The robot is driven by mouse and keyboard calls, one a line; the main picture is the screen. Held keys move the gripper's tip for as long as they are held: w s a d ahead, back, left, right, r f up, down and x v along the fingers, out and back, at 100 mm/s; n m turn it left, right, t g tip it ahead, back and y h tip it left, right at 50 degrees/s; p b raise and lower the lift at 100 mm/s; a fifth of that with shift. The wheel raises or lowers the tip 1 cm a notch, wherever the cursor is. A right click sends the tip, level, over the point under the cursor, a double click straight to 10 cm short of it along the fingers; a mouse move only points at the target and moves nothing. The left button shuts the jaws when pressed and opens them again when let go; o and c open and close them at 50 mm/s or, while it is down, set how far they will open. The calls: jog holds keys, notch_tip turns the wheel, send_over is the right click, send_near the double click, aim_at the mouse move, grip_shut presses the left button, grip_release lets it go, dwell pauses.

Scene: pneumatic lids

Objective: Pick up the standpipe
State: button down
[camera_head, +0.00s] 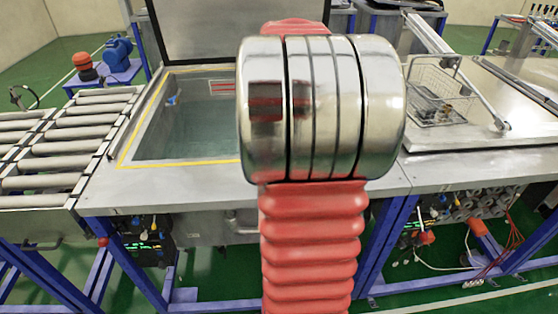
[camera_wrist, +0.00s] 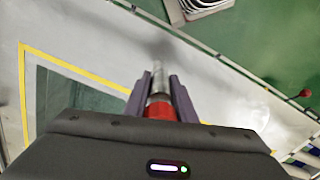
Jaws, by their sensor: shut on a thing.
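In the wrist view, my gripper (camera_wrist: 159,84) is shut, its two purple-grey fingers on either side of a slim round thing, which looks like the standpipe (camera_wrist: 160,111). It is red near the palm and silver further out, and its silver end reaches a little past the fingertips. The palm hides its near end. I cannot tell whether its tip touches anything. The gripper is over the grey bench top, beside the yellow-edged tank. In the head view my own arm blocks the middle, and neither gripper nor standpipe shows.
The open water tank (camera_head: 195,120) has a yellow line round it and a raised lid (camera_head: 205,30) behind. A roller conveyor (camera_head: 65,140) is at left. A wire basket (camera_head: 437,90) stands on the closed lid at right. The front strip of the bench looks clear.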

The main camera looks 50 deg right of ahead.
jog(key=shift+r, duration=0.1)
dwell(0.3)
notch_tip(320, 180, up, 10)
jog(key=shift+f, duration=0.1)
dwell(0.5)
dwell(0.5)
